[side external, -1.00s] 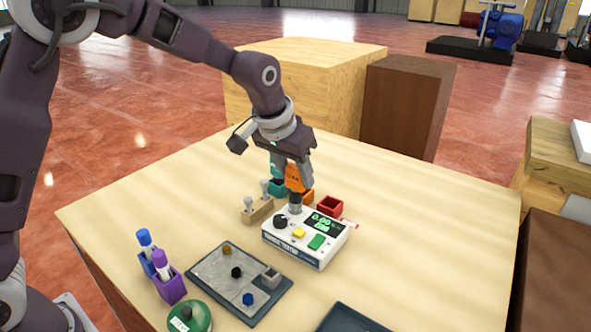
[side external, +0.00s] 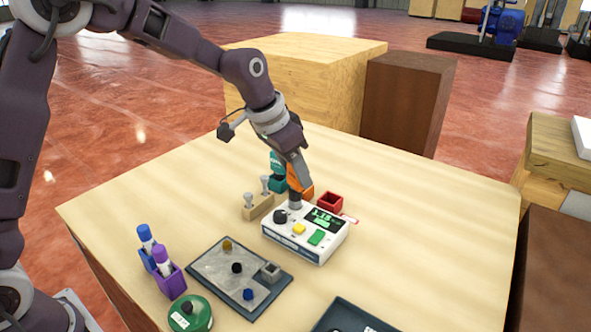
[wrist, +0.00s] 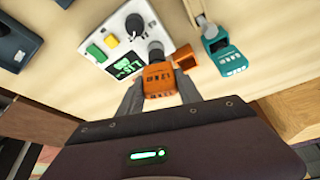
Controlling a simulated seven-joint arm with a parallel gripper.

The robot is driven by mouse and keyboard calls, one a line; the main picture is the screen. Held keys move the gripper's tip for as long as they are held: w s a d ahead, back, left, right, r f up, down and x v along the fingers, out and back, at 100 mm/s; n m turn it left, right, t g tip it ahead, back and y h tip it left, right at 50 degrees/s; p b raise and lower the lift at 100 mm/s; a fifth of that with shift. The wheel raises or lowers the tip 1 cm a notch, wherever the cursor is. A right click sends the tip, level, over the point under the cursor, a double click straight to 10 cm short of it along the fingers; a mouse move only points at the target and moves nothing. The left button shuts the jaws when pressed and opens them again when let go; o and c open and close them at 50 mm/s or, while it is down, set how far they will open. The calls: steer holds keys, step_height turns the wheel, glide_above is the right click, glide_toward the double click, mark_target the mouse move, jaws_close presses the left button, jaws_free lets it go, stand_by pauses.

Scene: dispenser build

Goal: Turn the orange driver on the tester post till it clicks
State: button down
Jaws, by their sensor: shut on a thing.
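The white torque tester (side external: 290,247) stands on the table, with a black knob, a yellow button, a green button and a lit display reading about 1.15 (side external: 325,219). Its grey post (side external: 295,204) rises at the back left corner. The orange driver (side external: 294,181) stands on the post, and in the wrist view (wrist: 159,79) its nose meets the post. My gripper (side external: 301,178) is shut on the orange driver, one finger on each side. The fingers hide part of the driver in the side view.
A teal driver (side external: 277,176) stands just behind, near a wooden holder (side external: 257,209) with metal pieces. A red box (side external: 330,201) sits close behind the tester. A grey plate (side external: 221,278), marker cups (side external: 170,283) and a green round container (side external: 189,315) are in front.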

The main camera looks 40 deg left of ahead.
steer(key=shift+r, duration=2.3)
